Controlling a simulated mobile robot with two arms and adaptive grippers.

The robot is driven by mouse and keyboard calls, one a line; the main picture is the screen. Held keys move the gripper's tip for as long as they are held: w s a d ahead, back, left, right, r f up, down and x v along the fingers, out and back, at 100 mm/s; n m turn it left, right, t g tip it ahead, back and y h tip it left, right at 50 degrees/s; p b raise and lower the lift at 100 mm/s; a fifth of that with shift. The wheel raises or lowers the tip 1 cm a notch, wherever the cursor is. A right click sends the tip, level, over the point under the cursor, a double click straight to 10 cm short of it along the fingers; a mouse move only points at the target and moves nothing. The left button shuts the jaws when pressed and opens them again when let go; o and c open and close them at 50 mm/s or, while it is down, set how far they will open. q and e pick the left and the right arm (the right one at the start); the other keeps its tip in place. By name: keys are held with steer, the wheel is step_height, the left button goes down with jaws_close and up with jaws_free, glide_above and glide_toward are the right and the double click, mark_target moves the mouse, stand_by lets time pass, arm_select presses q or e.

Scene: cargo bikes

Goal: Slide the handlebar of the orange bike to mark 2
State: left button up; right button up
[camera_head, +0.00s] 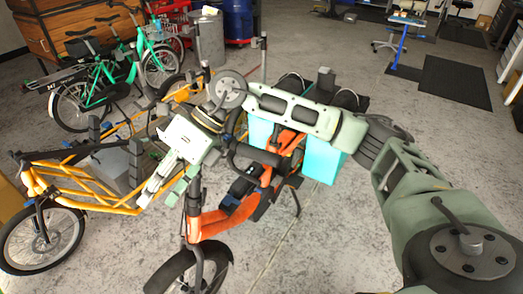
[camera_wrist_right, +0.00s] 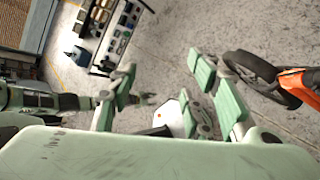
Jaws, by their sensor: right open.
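The orange bike (camera_head: 215,222) stands in the middle of the head view, its front wheel toward the bottom edge. Its dark handlebar (camera_head: 247,157) is partly covered by my right arm, and I cannot make out mark 2. My right gripper (camera_head: 160,190) is open and empty, left of the bike's front, its fingers pointing down and left. In the right wrist view its green fingers (camera_wrist_right: 165,100) are spread apart, and the bike's orange frame (camera_wrist_right: 298,82) shows at the right edge, outside them. A green arm there seems to be my left one; its gripper is too small and covered to read.
A yellow cargo bike (camera_head: 95,195) stands close on the left. Green bikes (camera_head: 100,85) stand behind it by a wooden cabinet (camera_head: 75,40). Turquoise boxes (camera_head: 322,160) sit at the orange bike's rear.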

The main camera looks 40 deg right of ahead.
steer(key=w+d+h, duration=0.2)
steer(key=d+h, duration=0.3)
steer(key=d, duration=0.8)
step_height(320, 180, up, 4)
steer(key=f+m+h, duration=0.1)
steer(key=m+h, duration=0.1)
steer(key=h, duration=0.3)
glide_above(263, 151)
steer(key=shift+a+r, duration=0.1)
steer(key=shift+r, duration=0.15)
steer(key=shift+f+p, duration=0.25)
steer(key=shift+p, duration=0.05)
step_height(263, 151, down, 6)
steer(key=shift+p, duration=1.05)
steer(key=shift+f, duration=0.6)
arm_select(q)
steer(key=r, duration=0.1)
steer(key=w+r, duration=0.1)
steer(key=r, duration=0.1)
steer(key=shift+w+d, duration=0.3)
steer(key=shift+d, duration=0.05)
arm_select(e)
jaws_close()
